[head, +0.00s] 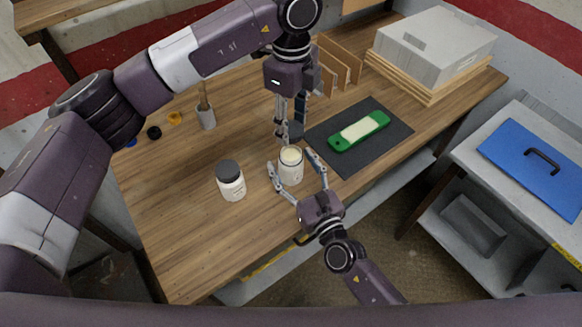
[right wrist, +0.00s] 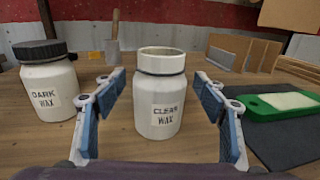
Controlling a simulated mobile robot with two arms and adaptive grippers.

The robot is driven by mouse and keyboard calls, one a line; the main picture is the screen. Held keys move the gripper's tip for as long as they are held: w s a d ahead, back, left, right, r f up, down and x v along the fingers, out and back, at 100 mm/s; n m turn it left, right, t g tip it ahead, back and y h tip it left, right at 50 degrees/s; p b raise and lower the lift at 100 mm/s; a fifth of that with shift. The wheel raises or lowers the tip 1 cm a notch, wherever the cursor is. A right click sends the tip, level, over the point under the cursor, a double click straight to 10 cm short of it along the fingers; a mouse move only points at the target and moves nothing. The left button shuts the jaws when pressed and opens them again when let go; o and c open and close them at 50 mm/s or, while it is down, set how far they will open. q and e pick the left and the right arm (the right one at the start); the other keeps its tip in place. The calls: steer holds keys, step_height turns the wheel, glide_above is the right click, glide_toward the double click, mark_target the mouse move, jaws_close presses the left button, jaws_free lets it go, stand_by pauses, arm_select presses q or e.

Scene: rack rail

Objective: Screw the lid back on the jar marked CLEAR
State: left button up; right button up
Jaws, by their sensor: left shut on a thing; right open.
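The white jar marked CLEAR WAX (right wrist: 160,105) stands upright and lidless; in the head view its cream top shows and its body (head: 291,174) is on the table. My right gripper (head: 290,162) is open, one finger on each side of the jar; in the right wrist view gaps show between the jar and both fingers (right wrist: 160,100). My left gripper (head: 288,133) points down just behind and above the jar, shut on a dark lid (head: 296,130) that its fingers partly hide. A jar marked DARK WAX (right wrist: 52,92) stands to the left with its black lid on (head: 228,170).
A dark mat (head: 345,163) with a green-framed block (head: 347,142) lies right of the jar. Wooden dividers (head: 342,62) stand behind. The table's left front is clear.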

steer(key=shift+w+a, duration=0.1)
steer(key=shift+w, duration=0.1)
steer(key=shift+c, duration=0.6)
jaws_close()
arm_select(q)
glide_above(291, 156)
steer(key=shift+f, duration=2.5)
steer(key=shift+f, duration=0.85)
steer(key=shift+f, duration=0.6)
